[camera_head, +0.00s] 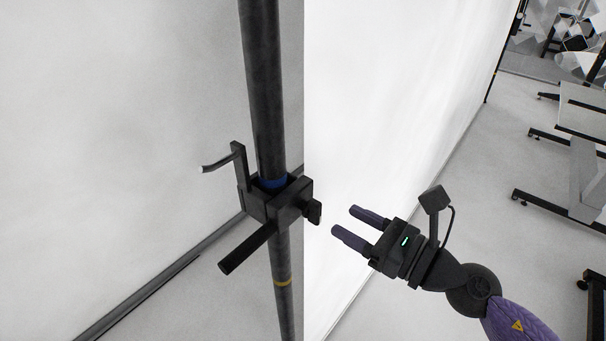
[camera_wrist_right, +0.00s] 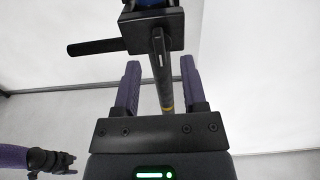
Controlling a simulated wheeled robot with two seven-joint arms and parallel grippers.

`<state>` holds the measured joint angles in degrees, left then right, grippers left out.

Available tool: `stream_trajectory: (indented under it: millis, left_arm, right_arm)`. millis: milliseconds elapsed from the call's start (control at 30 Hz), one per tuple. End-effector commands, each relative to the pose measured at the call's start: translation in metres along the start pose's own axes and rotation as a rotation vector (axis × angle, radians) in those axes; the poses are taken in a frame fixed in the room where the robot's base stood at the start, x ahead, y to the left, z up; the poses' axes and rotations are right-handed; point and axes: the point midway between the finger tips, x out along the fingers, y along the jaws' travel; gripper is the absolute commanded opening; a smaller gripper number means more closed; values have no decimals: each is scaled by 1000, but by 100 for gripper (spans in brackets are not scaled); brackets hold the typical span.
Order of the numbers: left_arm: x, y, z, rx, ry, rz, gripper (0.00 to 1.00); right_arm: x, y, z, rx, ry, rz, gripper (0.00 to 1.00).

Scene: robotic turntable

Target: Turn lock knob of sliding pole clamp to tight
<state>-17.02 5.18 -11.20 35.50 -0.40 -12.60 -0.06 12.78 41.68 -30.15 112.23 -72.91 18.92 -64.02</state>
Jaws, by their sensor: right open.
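The black sliding clamp (camera_head: 262,203) sits around an upright dark pole (camera_head: 264,95) in the head view. Its small black lock knob (camera_head: 314,212) sticks out on the right side. In the right wrist view the knob (camera_wrist_right: 158,50) shows as a narrow upright lever below the clamp body (camera_wrist_right: 150,32). My right gripper (camera_head: 343,220) is open and empty, just right of the knob, with its purple fingers pointing at it and a gap between. In the right wrist view the knob lines up between the fingertips. My left gripper (camera_wrist_right: 52,161) shows small at lower left there; its jaws are unclear.
A black handle bar (camera_head: 247,249) and a bent crank with a light grip (camera_head: 220,162) stick out from the clamp. A blue band and a yellow band (camera_head: 282,282) mark the pole. A white wall panel (camera_head: 385,90) stands behind. Table frames (camera_head: 560,150) stand far right.

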Motion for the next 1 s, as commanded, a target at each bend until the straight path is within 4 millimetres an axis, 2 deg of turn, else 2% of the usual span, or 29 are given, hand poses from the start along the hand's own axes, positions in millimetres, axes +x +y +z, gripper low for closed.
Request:
stream_trajectory:
  millis: [33, 100, 300, 433, 667, 767, 933, 1000]
  left_arm:
    - [-10, 3, 1, -2, -3, 5, 67]
    - [-15, 7, 3, -4, -8, 12, 67]
    - [-18, 10, 1, -5, -6, 18, 67]
    - [-19, 10, -1, -5, -1, 17, 67]
    - [-18, 8, -2, -4, 2, 14, 67]
    - [-18, 7, -2, -5, 2, 13, 67]
    - [-18, 6, -2, -5, 3, 11, 67]
    - [-18, 6, -2, -5, 2, 10, 67]
  right_arm:
    - [14, -1, 7, 3, -6, -2, 54]
    - [31, -1, 6, 4, -6, -2, 54]
    - [63, -1, 2, 8, -4, -4, 54]
    - [70, -1, 1, 7, -3, -4, 54]
    - [71, -1, 0, 8, -2, -4, 54]
    - [71, -1, 0, 9, -2, -5, 37]
    - [71, -1, 0, 9, -2, -5, 1]
    - [71, -1, 0, 9, -2, -5, 0]
